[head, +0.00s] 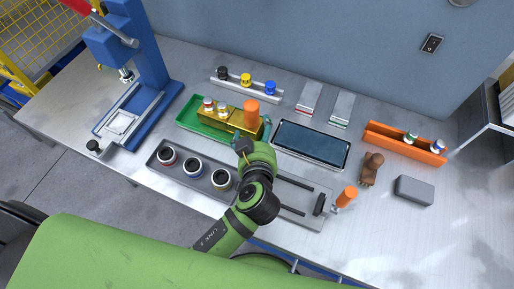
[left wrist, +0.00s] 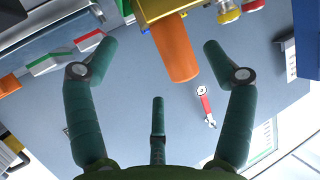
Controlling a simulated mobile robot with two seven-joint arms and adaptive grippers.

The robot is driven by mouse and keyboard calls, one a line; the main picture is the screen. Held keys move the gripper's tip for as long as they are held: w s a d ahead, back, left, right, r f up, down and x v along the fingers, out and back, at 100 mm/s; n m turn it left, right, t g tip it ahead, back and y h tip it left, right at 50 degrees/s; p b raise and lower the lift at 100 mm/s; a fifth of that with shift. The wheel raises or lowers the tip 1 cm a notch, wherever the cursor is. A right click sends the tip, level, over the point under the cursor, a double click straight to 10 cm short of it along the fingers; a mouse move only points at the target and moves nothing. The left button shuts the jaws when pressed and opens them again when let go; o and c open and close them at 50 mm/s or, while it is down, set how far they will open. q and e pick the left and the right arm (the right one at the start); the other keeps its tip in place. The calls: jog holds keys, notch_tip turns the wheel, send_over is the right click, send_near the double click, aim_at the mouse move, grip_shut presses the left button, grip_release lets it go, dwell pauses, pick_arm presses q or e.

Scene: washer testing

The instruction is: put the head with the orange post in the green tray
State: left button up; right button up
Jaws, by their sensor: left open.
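The head is a brass-yellow block (head: 228,117) with an orange post (head: 250,112) at its right end. In the head view it sits within the outline of the green tray (head: 186,117), whose left and front parts show. Whether it rests flat on the tray floor I cannot tell. My left gripper (head: 243,140) is just in front of the post and partly hides the tray's right end. In the left wrist view its fingers (left wrist: 158,55) are open, with the orange post (left wrist: 175,50) between the tips and apart from both. The block (left wrist: 155,8) shows at the top edge. My right gripper is not in view.
A grey fixture (head: 290,215) with several ringed sockets lies in front of the tray; an orange handle (head: 346,196) is at its right end. A dark-screened tablet (head: 311,144) lies right of the tray. A blue press (head: 150,60) stands left. An orange rack (head: 400,145) is at right.

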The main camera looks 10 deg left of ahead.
pick_arm(q)
jog(key=b+v, duration=0.1)
jog(key=v, duration=0.6)
jog(key=shift+s+r, duration=0.1)
jog(key=shift+s, duration=0.05)
dwell(1.1)
jog(key=shift+d, duration=0.1)
